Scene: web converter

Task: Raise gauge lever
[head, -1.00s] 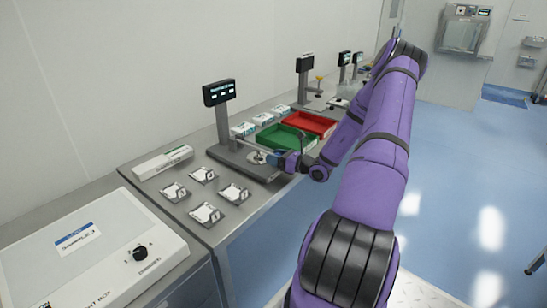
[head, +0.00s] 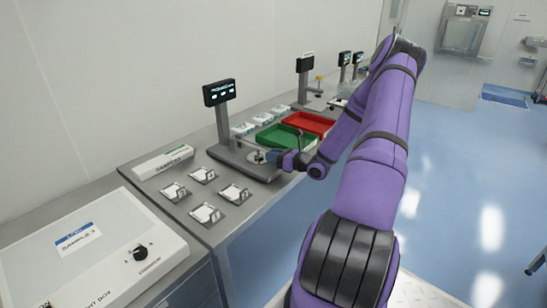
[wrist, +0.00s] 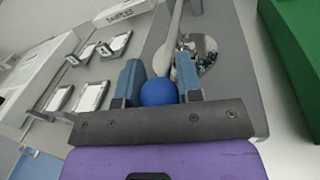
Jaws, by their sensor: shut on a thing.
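The gauge (head: 224,126) is a grey post with a black display, on a flat grey base (head: 232,159). In the wrist view its light grey lever (wrist: 174,35) runs back from a blue ball knob (wrist: 158,92). My gripper (wrist: 158,80) has its two blue fingers on either side of the knob, shut on it. A shiny round plate (wrist: 207,58) lies beside the lever. In the head view my gripper (head: 274,156) is low over the front of the gauge base; the knob is hidden there.
A green tray (head: 262,143) and a red tray (head: 325,121) stand just beyond the gauge. Several small sample holders (head: 203,174) lie to the left, near a white bar-shaped box (head: 163,162). A light box (head: 90,250) is at front left. Open floor lies right.

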